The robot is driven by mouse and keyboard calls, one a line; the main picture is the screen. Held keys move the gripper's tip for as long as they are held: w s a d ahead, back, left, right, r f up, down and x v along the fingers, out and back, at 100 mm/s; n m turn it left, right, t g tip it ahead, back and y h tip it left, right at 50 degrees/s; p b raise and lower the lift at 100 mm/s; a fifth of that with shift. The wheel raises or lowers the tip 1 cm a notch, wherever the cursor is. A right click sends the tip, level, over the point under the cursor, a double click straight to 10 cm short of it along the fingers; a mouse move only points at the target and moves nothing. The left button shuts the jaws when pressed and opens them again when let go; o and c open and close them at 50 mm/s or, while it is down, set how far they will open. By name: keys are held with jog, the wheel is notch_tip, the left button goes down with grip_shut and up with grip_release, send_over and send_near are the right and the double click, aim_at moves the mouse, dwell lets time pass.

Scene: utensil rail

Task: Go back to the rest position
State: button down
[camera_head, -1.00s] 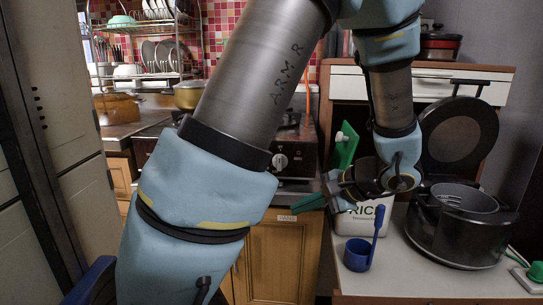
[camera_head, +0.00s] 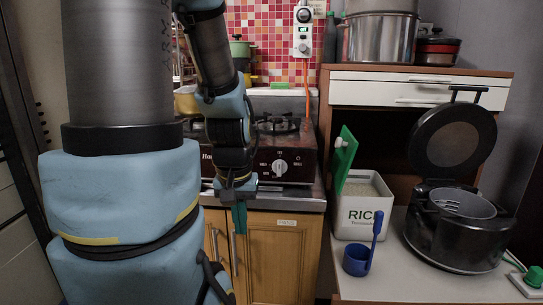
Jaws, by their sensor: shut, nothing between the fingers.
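My gripper (camera_head: 239,217) hangs at the end of my arm in the middle of the head view, with its green fingers pointing down. The fingers are shut with nothing between them. It is in front of the wooden cabinet doors (camera_head: 277,262), just below the front of the gas stove (camera_head: 275,160). It is well apart from the rice container and the cooker to the right. My large grey and blue arm links fill the left of the view.
On the right counter (camera_head: 390,280) stand a white rice container (camera_head: 360,215) with its green lid (camera_head: 344,160) raised, a blue scoop (camera_head: 357,259) upright, and a black rice cooker (camera_head: 455,235) with its lid open. A steel pot (camera_head: 380,38) is on the upper shelf.

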notch_tip(320, 180, up, 18)
jog(key=p, duration=1.6)
